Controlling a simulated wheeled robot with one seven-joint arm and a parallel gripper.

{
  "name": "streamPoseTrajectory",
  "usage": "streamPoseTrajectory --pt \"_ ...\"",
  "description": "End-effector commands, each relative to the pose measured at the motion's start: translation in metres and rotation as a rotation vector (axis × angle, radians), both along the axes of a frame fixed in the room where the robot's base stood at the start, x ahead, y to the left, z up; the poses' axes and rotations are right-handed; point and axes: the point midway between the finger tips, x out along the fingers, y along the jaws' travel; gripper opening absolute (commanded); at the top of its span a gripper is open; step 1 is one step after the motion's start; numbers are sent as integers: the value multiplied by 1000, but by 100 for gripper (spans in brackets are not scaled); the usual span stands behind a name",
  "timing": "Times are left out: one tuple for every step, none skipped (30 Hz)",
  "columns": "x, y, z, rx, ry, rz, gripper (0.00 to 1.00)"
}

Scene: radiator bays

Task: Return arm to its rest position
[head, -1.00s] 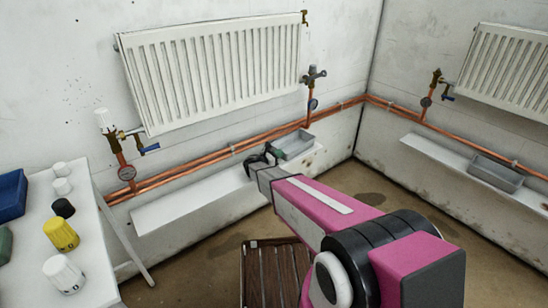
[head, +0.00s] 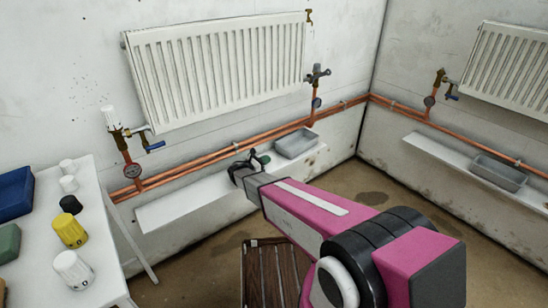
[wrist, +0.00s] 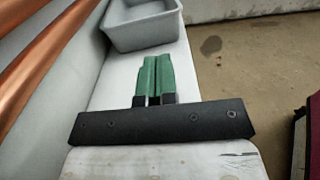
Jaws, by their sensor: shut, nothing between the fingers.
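My gripper (head: 262,159) is at the far end of my pink and grey arm, over or near the white ledge below the left radiator. In the wrist view my gripper (wrist: 158,72) shows two green fingers lying side by side, shut with nothing between them. They point toward a grey tray (wrist: 140,22) on the ledge. The same tray (head: 296,143) lies just right of the gripper in the head view, and the two appear apart.
A white ledge (head: 190,205) and copper pipes (head: 215,158) run along the wall under the left radiator (head: 220,70). A white table (head: 105,255) holds several caps, a blue bin (head: 14,193) and a green block (head: 9,243). A slatted wooden crate (head: 268,270) stands on the floor.

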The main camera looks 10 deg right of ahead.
Motion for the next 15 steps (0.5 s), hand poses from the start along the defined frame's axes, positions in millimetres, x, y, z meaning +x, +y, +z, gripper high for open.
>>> streamPoseTrajectory --pt "-5 8 0 0 0 1 0" --pt "-7 11 0 0 0 0 0" --pt "-10 15 0 0 0 0 0" --pt "-11 18 0 1 1 0 0" --pt "-13 20 0 1 1 0 0" --pt "-14 23 0 1 1 0 0" --pt "-15 24 0 1 1 0 0" --pt "-16 25 0 2 0 -1 0" --pt "-17 25 0 6 -1 -4 0" --pt "-19 23 1 14 -3 -8 0" --pt "-21 21 1 26 -5 -15 0" --pt "-24 15 2 49 -11 -27 0" --pt "-27 10 3 71 -17 -39 0" --pt "-31 4 4 99 -24 -55 0" --pt "-37 -7 5 144 -38 -81 0"
